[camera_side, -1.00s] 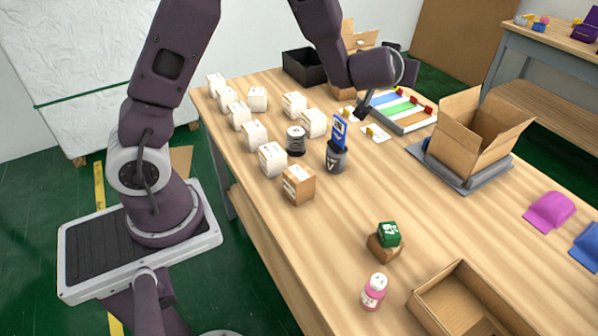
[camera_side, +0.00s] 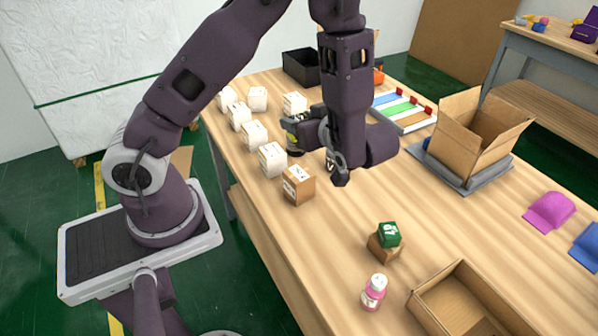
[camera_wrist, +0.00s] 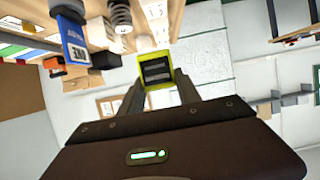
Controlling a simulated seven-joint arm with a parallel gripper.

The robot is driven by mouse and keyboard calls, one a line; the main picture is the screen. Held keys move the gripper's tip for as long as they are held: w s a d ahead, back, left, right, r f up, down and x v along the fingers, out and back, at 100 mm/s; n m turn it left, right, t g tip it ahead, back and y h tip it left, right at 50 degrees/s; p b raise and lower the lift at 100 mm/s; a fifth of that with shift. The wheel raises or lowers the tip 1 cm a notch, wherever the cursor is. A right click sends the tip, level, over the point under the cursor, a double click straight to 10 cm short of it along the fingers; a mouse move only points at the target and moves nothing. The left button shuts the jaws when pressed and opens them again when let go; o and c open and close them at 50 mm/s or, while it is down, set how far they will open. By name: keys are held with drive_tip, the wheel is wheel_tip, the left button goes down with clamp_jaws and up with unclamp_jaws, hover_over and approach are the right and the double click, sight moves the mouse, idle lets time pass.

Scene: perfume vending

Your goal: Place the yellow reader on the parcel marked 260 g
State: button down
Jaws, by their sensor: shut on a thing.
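The yellow reader (camera_wrist: 157,70), a yellow-framed block with a dark face, is between my gripper's (camera_wrist: 158,84) fingertips in the wrist view. My gripper is shut on it, clear of the table. In the side view my gripper (camera_side: 300,127) points left beside the rows of parcels, and a yellow bit of the reader (camera_side: 297,117) shows. Several white parcels stand in rows, such as one white parcel (camera_side: 272,160), with a brown parcel (camera_side: 298,185) in front. Their marks are too small to read, so I cannot tell which says 260 g. My arm hides some parcels.
A blue card (camera_wrist: 74,42) stands close by in the wrist view. A striped tray (camera_side: 405,112), an open carton (camera_side: 475,135) and a black bin (camera_side: 301,66) are farther back.

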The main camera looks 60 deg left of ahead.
wheel_tip(320, 180, down, 10)
drive_tip(key=shift+f, duration=0.25)
drive_tip(key=shift+f, duration=0.15)
drive_tip(key=c, duration=0.9)
unclamp_jaws()
drive_tip(key=shift+o, duration=0.2)
